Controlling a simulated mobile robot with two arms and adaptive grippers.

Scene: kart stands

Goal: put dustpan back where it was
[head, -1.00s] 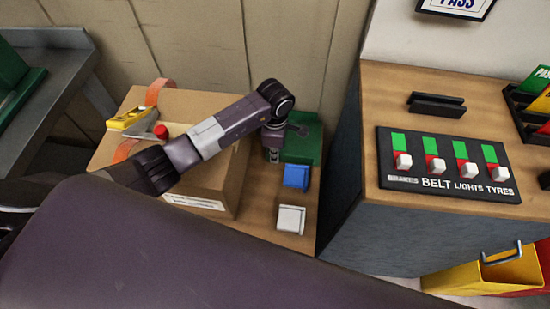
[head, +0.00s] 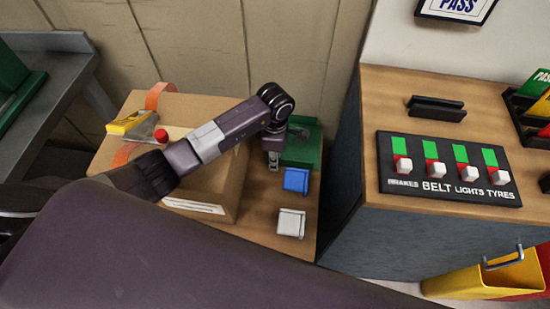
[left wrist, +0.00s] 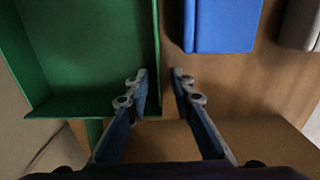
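The green dustpan (head: 303,150) lies on the wooden top behind a blue block, partly hidden by my left arm in the head view. In the left wrist view the dustpan (left wrist: 75,60) shows as a shallow walled tray at the left, with a green stub, perhaps its handle, at its lower edge. My left gripper (head: 273,163) points down at the dustpan's near left side. In the wrist view its fingers (left wrist: 159,76) are apart, with the dustpan's side wall showing between them. I cannot tell whether they touch the wall. My right gripper is out of view.
A blue block (head: 296,180) and a white block (head: 291,223) stand in front of the dustpan. A cardboard box (head: 215,110) with orange tape is under my left forearm. A higher bench (head: 400,85) with a switch panel (head: 450,168) stands at the right.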

